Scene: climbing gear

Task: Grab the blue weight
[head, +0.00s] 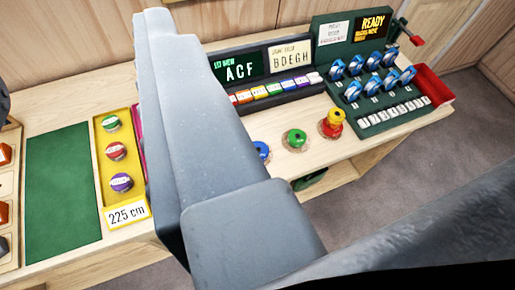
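A small round blue piece (263,149), which looks like the blue weight, sits on the wooden bench top. My large grey arm covers its left side, so only part of it shows. A green round piece (297,138) stands to its right. Further right, a yellow round piece (335,116) rests on a red one (332,129). No gripper fingers can be made out, and nothing is seen touching the blue piece.
Behind are a rack of coloured blocks (273,92) and a green stand with several blue carabiners (373,82). A red tray (432,86) is at the right end. At left, a yellow tray (113,190) holds three round pieces beside a green mat (62,190).

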